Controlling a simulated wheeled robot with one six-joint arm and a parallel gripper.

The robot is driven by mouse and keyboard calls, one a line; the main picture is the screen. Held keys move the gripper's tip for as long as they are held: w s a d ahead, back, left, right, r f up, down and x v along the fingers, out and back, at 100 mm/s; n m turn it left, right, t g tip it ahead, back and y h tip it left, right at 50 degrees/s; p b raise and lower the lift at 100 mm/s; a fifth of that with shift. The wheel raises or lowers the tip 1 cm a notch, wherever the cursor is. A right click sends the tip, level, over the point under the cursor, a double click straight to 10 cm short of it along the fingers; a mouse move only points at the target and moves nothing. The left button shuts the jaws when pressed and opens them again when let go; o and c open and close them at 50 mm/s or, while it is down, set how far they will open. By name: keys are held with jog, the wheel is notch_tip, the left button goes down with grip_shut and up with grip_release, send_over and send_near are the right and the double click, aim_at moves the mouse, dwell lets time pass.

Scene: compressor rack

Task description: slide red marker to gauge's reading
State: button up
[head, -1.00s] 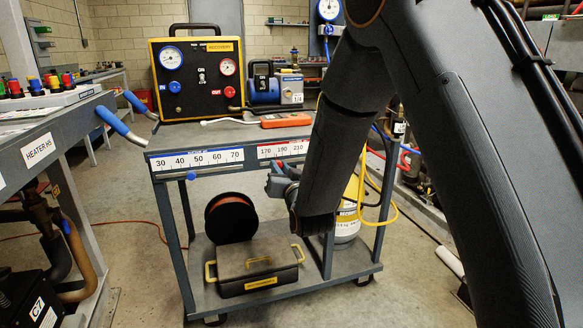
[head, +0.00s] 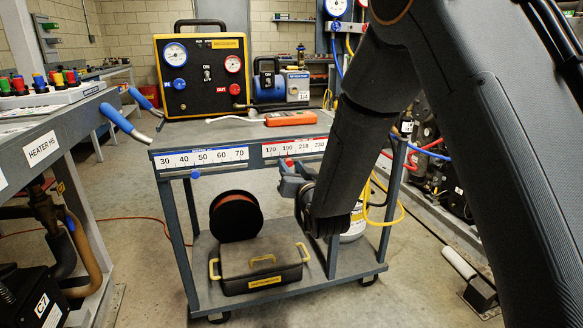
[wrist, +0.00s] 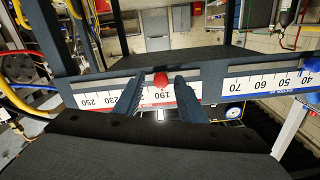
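The red marker (wrist: 161,79) is a small round knob on the lower edge of the red scale strip (wrist: 215,99), close to the 190 label. In the head view the red marker (head: 289,162) also shows below 190. My gripper (wrist: 158,78) is open, one finger on each side of the marker, with a visible gap to each. In the head view my gripper (head: 292,182) is just below the strip. The red-rimmed gauge (head: 233,64) is on the black and yellow panel (head: 206,95) on the cart; its needle is too small to read.
A blue marker (head: 195,174) sits between 40 and 50 on the blue scale (head: 220,156). An orange tool (head: 290,118) lies on the cart top. A toolbox (head: 262,270) and a cable reel (head: 236,216) are on the lower shelf. A bench (head: 60,140) stands at left.

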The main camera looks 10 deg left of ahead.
jog(key=p+v, duration=0.1)
jog(key=v, duration=0.6)
jog(key=shift+s, duration=0.15)
jog(key=shift+d, duration=0.15)
jog(key=s+d+f+n+g+h, duration=0.15)
jog(key=s+d+g, duration=0.35)
jog(key=s, duration=0.6)
jog(key=s+d+g+h, duration=0.3)
jog(key=s+d+g, duration=0.25)
jog(key=s, duration=0.65)
jog(key=s+d+f+n+g+h, duration=0.15)
jog(key=s+d+g, duration=0.35)
jog(key=s, duration=0.6)
jog(key=d+r+m+p, duration=0.2)
jog(key=d+r+p, duration=0.4)
jog(key=p, duration=0.5)
jog(key=s+d+r+m+h+p, duration=0.1)
jog(key=d+r+m+p, duration=0.2)
jog(key=d+r+p, duration=0.3)
notch_tip(320, 180, up, 5)
jog(key=g+p, duration=0.1)
jog(key=p, duration=0.5)
jog(key=shift+d+h, duration=0.3)
jog(key=shift+d, duration=0.05)
jog(key=shift+s, duration=0.1)
